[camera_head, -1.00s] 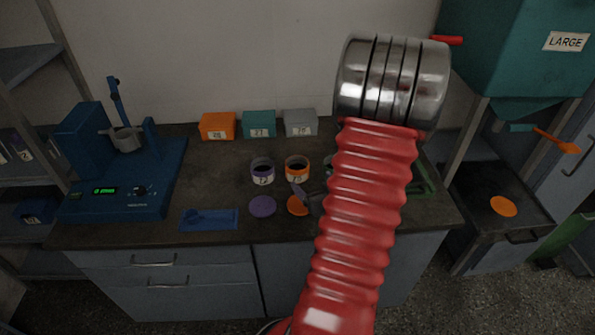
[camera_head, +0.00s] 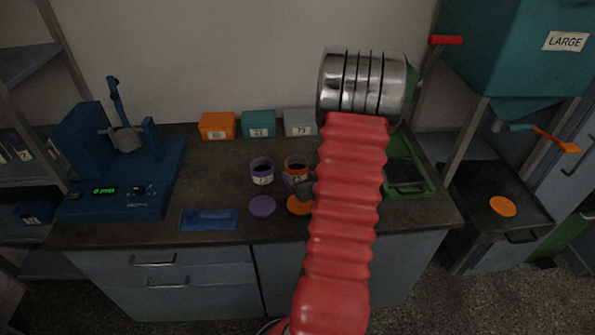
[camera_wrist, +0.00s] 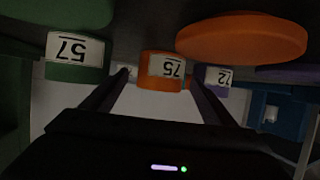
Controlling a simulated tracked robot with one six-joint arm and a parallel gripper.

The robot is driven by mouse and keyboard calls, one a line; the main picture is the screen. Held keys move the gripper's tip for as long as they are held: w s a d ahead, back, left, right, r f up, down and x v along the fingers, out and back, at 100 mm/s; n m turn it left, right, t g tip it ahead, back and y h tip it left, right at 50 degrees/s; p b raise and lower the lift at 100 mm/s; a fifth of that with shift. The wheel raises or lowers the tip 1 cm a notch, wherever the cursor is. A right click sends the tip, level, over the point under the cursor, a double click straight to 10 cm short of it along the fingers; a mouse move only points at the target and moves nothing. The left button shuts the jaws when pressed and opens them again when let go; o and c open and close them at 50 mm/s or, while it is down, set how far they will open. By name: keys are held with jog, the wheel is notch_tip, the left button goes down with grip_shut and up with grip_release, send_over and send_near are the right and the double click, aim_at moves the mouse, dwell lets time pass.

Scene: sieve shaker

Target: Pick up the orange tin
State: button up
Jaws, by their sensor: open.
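The orange tin (camera_head: 298,172) stands open and upright on the worktop, with dark contents and a white label. In the wrist view, which is upside down, the orange tin (camera_wrist: 160,72) reads 75 and shows between the two fingers. My gripper (camera_wrist: 161,78) is open, its fingers spread either side of the tin in that view. In the head view, my gripper (camera_head: 297,184) is just in front of the tin and hides part of its lower side. I cannot tell if any finger touches it. My red arm covers the worktop to the right.
A purple tin (camera_head: 262,174) stands close to the left. A purple lid (camera_head: 262,206) and an orange lid (camera_head: 299,205) lie in front. A green tin (camera_wrist: 75,58) labelled 57 shows in the wrist view. Orange, teal and grey boxes (camera_head: 300,122) line the wall. A blue machine (camera_head: 120,170) stands left.

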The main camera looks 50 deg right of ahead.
aim_at(293, 164)
jog(key=shift+w, duration=0.1)
jog(key=shift+x, duration=2.55)
jog(key=shift+c, duration=0.3)
jog(key=c, duration=1.1)
jog(key=shift+r, duration=0.15)
jog(key=shift+c, duration=0.2)
notch_tip(293, 164, up, 10)
